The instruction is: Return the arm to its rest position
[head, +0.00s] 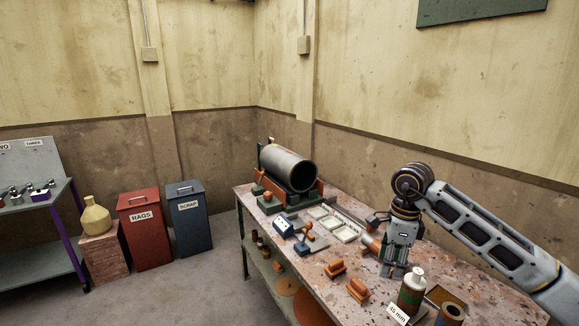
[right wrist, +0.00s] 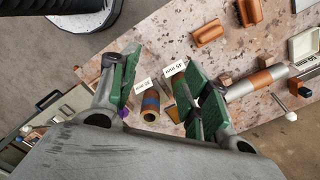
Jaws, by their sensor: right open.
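My right arm (head: 490,235) reaches in from the right over the workbench (head: 325,285). My right gripper (head: 393,270) points down above the bench, behind a white-capped bottle. In the right wrist view the right gripper (right wrist: 155,75) shows two green-padded fingers spread apart, with nothing held between them. My left arm and gripper are not in view.
A large dark pipe (head: 288,168) rests in an orange cradle at the bench's far end. Orange blocks (head: 357,290), a white-capped bottle (head: 411,292) and a roll (head: 450,314) stand near the gripper. Red (head: 147,228) and blue (head: 188,218) bins stand on the floor at left.

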